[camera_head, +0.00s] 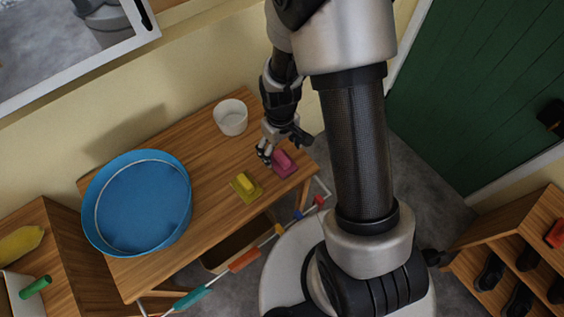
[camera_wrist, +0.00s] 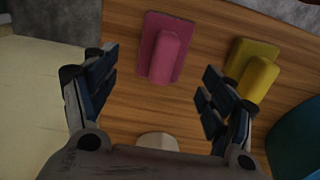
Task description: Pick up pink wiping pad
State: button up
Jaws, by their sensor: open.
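The pink wiping pad (camera_head: 284,163) lies on the wooden table near its right end, with its raised grip facing up. In the wrist view the pink pad (camera_wrist: 162,50) lies flat ahead of the fingers, a little left of the middle of the gap between them. My gripper (camera_head: 277,150) hangs over the table just up and left of the pad in the head view. In the wrist view my gripper (camera_wrist: 155,90) is open and empty, with its two fingers wide apart.
A yellow pad (camera_head: 245,187) lies beside the pink one and also shows in the wrist view (camera_wrist: 252,68). A white cup (camera_head: 231,117) stands near the wall. A large blue basin (camera_head: 140,203) fills the table's left part. A rail with coloured pieces (camera_head: 245,260) runs along the front.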

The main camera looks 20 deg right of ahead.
aim_at(282, 156)
jog(key=f+b, duration=0.1)
jog(key=f, duration=0.1)
jog(key=s+f+b, duration=0.1)
jog(key=f, duration=0.1)
jog(key=shift+f, duration=0.55)
jog(key=shift+c, duration=0.3)
jog(key=c, duration=1.2)
jog(key=shift+o, duration=0.2)
jog(key=shift+r, duration=0.1)
notch_tip(282, 156, up, 19)
jog(key=p, duration=0.6)
jog(key=shift+w+m, duration=1.8)
jog(key=shift+w, duration=0.4)
